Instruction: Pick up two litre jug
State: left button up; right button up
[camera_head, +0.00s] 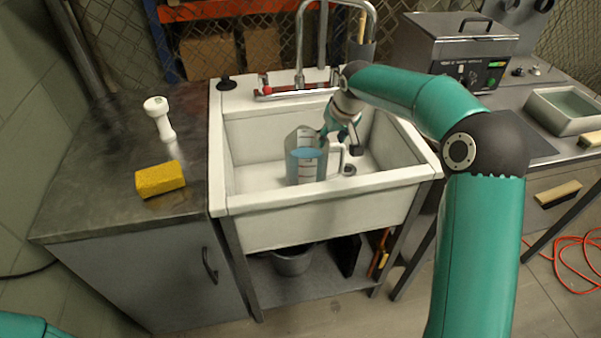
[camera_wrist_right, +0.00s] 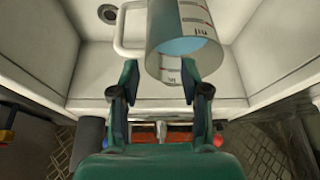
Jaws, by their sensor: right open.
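The two litre jug (camera_head: 305,163) is clear, with red and black scale marks and blue liquid in it. It stands upright in the white sink (camera_head: 250,195), its handle to the right. My right gripper (camera_head: 335,130) is over the sink, just behind the jug and its handle. In the right wrist view the jug (camera_wrist_right: 182,30) is at top centre. There my right gripper (camera_wrist_right: 158,75) is open, its two fingers apart, with the jug's near side just beyond or between the tips; I cannot tell if they touch. Only a teal arm part shows at the lower left; my left gripper is out of view.
A tall metal faucet (camera_head: 300,45) and a red-handled bar (camera_head: 285,91) stand at the sink's back edge. A water bath box (camera_head: 455,45) stands at right.

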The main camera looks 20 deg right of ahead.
jog(key=m, duration=0.2)
send_near(342, 157)
jog(key=shift+h, duration=0.4)
jog(key=x, duration=0.4)
jog(key=a+x, duration=0.1)
jog(key=x, duration=0.1)
jog(key=shift+w+f+p, duration=0.1)
jog(key=shift+w+p, duration=0.2)
jog(key=shift+s+d+p+x, duration=0.1)
jog(key=shift+d+p+x, duration=0.05)
jog(key=shift+x, duration=0.85)
jog(key=shift+s+d+p+x, duration=0.1)
jog(key=shift+d+p+x, duration=0.1)
jog(key=shift+x, duration=0.75)
jog(key=shift+s+d+p+x, duration=0.1)
jog(key=shift+p+x, duration=0.05)
jog(key=shift+x, duration=0.85)
jog(key=shift+a, duration=0.1)
grip_shut()
jog(key=shift+w, duration=0.25)
